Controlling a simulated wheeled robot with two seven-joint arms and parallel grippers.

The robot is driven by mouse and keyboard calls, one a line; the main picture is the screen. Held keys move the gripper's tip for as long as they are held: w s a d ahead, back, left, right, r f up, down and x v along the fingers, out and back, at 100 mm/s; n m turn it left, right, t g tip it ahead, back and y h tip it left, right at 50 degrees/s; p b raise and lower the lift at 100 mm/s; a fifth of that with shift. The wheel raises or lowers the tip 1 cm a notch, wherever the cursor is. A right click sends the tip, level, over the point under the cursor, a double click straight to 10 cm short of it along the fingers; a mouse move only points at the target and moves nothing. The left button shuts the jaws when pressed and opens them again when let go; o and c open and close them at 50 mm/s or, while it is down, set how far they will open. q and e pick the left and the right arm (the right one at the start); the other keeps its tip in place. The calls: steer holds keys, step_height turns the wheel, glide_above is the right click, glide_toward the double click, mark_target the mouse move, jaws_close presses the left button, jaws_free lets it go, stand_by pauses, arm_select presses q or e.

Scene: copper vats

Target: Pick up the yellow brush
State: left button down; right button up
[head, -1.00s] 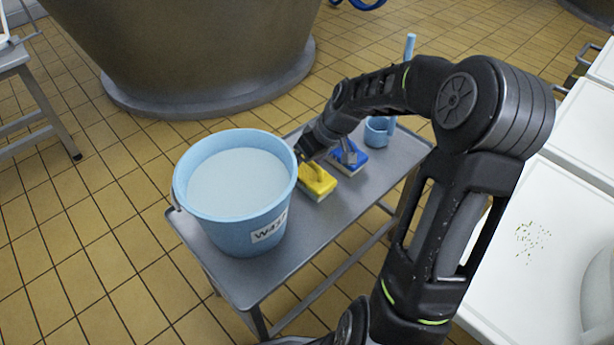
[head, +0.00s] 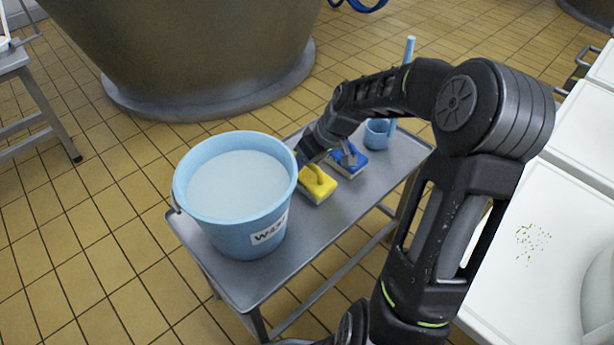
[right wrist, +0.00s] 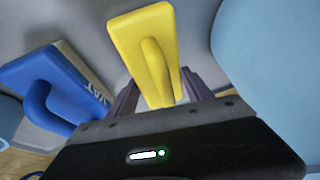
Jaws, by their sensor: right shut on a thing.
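The yellow brush (head: 318,183) is on the grey metal trolley, just right of the blue bucket. It has a yellow block with a raised handle and pale bristles underneath. My right gripper (head: 303,158) reaches down to it from behind, and its fingers are largely hidden in the head view. In the right wrist view the yellow brush (right wrist: 150,50) lies ahead, with its handle between the two fingers (right wrist: 165,100); the gripper is shut on it. Whether the bristles touch the trolley top is hard to tell. My left gripper is not in view.
The trolley (head: 345,210) also holds a blue bucket (head: 250,225) of liquid labelled W457 or similar, a blue brush (head: 350,165) close beside the yellow one, and a small blue cup (head: 377,134) with an upright handle. A large vat (head: 190,50) stands behind.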

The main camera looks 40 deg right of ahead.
steer(key=c, duration=0.7)
steer(key=shift+o, duration=0.2)
step_height(320, 180, up, 10)
steer(key=p, duration=0.4)
steer(key=o, duration=0.9)
steer(key=c, duration=0.7)
